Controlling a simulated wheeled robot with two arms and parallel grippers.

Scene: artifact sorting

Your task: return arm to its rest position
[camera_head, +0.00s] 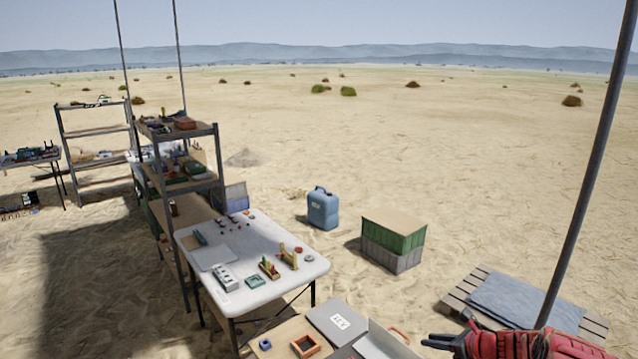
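My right arm is red and comes in at the bottom right corner. My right gripper (438,341) is black and points left, at the right end of the near work surface. I see nothing held in it, but it is small and cut close to the picture's edge, so its finger gap is unclear. My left gripper is not in view.
A white table (285,287) with small artifacts stands left of centre. Nearer are a grey case (337,322) and an orange frame (305,346). A pallet (594,328) lies beyond my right arm. Stacked crates (398,243) and a blue jerrycan (323,209) stand on open sand.

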